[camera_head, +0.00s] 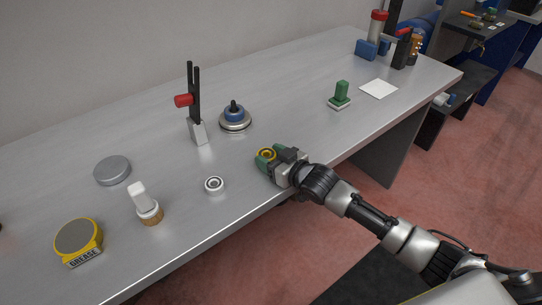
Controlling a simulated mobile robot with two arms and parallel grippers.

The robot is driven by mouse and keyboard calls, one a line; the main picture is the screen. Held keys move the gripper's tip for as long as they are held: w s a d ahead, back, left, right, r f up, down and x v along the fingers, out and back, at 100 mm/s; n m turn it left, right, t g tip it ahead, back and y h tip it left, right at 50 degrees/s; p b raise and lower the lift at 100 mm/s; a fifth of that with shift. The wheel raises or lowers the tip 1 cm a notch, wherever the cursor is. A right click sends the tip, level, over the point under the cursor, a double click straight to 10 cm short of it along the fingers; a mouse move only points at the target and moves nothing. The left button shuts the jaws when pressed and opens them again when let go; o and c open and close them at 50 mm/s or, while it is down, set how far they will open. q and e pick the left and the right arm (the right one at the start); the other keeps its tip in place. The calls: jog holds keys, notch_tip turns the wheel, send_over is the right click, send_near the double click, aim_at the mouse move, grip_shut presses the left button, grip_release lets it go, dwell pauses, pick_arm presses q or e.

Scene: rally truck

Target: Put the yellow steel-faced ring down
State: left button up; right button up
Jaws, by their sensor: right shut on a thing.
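The yellow ring (265,154) is small and round, with a darker middle. It is between the green-tipped fingers of my right gripper (266,158), which is shut on it. The gripper is low at the front edge of the grey bench (300,115); I cannot tell whether the ring touches the bench top. The arm comes in from the lower right. My left gripper is not in view.
A small white ring (214,184) lies left of my right gripper. A blue-and-silver round part (235,117) and a black upright tool with a red knob (194,105) stand behind. A grease tin (79,240), brush (147,205) and grey lid (112,170) are left; a green-handled stamp (340,95) is right.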

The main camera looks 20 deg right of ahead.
jog(key=shift+f, duration=0.2)
jog(key=o, duration=1)
jog(key=shift+o, duration=0.2)
jog(key=shift+r, duration=0.25)
jog(key=shift+s+d+f, duration=0.1)
jog(key=shift+s, duration=0.15)
jog(key=v, duration=1.1)
jog(key=shift+s, duration=0.15)
